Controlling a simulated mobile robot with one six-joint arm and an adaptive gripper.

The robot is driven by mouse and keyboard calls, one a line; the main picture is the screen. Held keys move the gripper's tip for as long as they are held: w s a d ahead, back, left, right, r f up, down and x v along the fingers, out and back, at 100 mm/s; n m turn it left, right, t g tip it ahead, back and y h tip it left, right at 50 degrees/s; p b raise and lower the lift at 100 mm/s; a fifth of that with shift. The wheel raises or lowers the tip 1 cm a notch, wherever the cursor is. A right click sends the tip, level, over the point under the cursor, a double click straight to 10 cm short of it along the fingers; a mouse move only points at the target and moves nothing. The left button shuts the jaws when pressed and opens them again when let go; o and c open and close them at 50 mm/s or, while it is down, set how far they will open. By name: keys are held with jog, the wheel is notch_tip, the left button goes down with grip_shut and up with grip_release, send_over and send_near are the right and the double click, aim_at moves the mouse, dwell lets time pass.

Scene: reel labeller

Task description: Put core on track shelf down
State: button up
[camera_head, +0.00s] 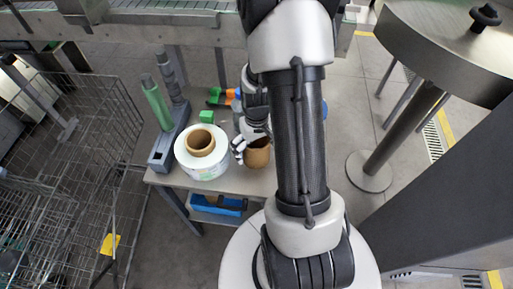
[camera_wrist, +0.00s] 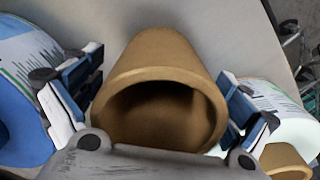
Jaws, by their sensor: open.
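A brown cardboard core (camera_head: 258,153) stands on the small grey table (camera_head: 232,183), beside a white label reel (camera_head: 204,166) that has its own brown core (camera_head: 200,142). My gripper (camera_head: 246,147) is down at the table, at the lone core. In the wrist view this core (camera_wrist: 160,62) lies between my two spread fingers (camera_wrist: 162,85), its open end toward the camera. The gripper is open; whether a finger touches the core I cannot tell. My arm hides part of the table. I cannot tell which surface is the track shelf.
A grey rack (camera_head: 166,150) with a green roll (camera_head: 157,104) on a post stands at the table's left. A green block (camera_head: 206,116) lies behind the reel. A blue bin (camera_head: 218,205) sits below. A wire cage (camera_head: 75,165) is left, a round metal table (camera_head: 440,40) right.

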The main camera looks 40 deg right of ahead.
jog(key=a+r+t+p, duration=0.1)
jog(key=a+r+p, duration=0.1)
jog(key=r, duration=0.8)
jog(key=a+r+p, duration=0.2)
jog(key=a+r, duration=0.1)
jog(key=r, duration=0.7)
jog(key=s+a+r+n+t, duration=0.3)
jog(key=s+a+r, duration=0.7)
jog(key=a+r, duration=0.2)
jog(key=shift+s+a+r+t, duration=0.3)
jog(key=shift+a+r, duration=0.05)
jog(key=shift+a, duration=0.4)
